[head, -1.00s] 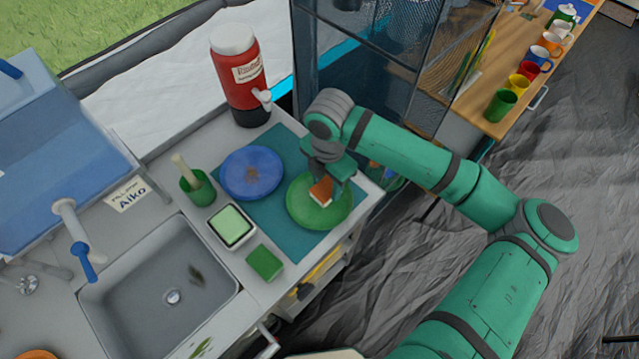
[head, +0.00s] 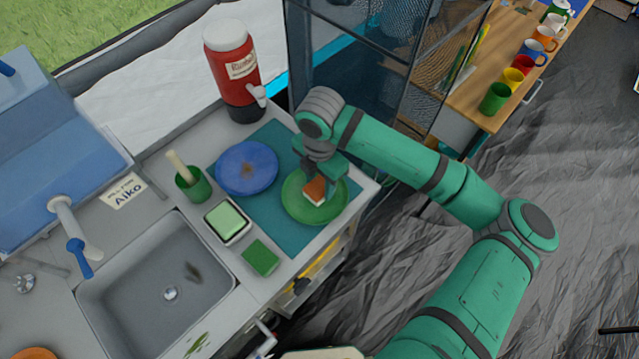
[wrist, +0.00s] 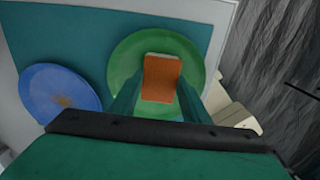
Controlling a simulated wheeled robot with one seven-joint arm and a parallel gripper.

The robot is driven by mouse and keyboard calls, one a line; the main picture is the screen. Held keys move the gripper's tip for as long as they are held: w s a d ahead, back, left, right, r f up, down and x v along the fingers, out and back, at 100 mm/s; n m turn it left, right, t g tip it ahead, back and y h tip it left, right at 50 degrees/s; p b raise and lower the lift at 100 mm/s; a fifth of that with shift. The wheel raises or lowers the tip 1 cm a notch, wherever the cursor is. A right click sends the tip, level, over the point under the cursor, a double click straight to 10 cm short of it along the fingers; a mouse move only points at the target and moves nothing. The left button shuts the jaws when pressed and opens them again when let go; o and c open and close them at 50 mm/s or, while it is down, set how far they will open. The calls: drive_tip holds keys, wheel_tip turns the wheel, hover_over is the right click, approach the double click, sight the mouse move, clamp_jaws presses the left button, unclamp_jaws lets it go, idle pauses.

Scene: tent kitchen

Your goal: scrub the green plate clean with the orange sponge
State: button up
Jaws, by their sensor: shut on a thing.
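The green plate (head: 327,212) lies on the teal mat (head: 282,228) near the counter's right end. My gripper (head: 322,188) is over the plate, shut on the orange sponge (head: 314,191), which has a pale underside. The sponge is at the plate's surface or just above it; I cannot tell whether they touch. In the wrist view the sponge (wrist: 161,78) sits between my two fingers, over the middle of the green plate (wrist: 124,72). The gripper hides part of the plate, and no stain shows on the visible part.
A blue plate (head: 246,168) with a brown stain lies left of the green plate. A green sponge (head: 260,257), a tray with a light green block (head: 228,221), a green cup with a brush (head: 193,184) and the sink (head: 155,285) are further left. A red dispenser (head: 233,75) stands behind.

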drive_tip(key=shift+w+f, duration=0.15)
drive_tip(key=shift+w, duration=0.25)
drive_tip(key=r, duration=0.3)
drive_tip(key=shift+w+a, duration=0.1)
drive_tip(key=shift+a, duration=0.2)
drive_tip(key=shift+s+d+r, duration=0.1)
drive_tip(key=shift+d+r, duration=0.1)
drive_tip(key=shift+r, duration=0.4)
drive_tip(key=shift+s+d+r, duration=0.1)
drive_tip(key=shift+d+r, duration=0.1)
drive_tip(key=shift+r, duration=0.35)
drive_tip(key=shift+a+r, duration=0.1)
drive_tip(key=shift+r, duration=1.35)
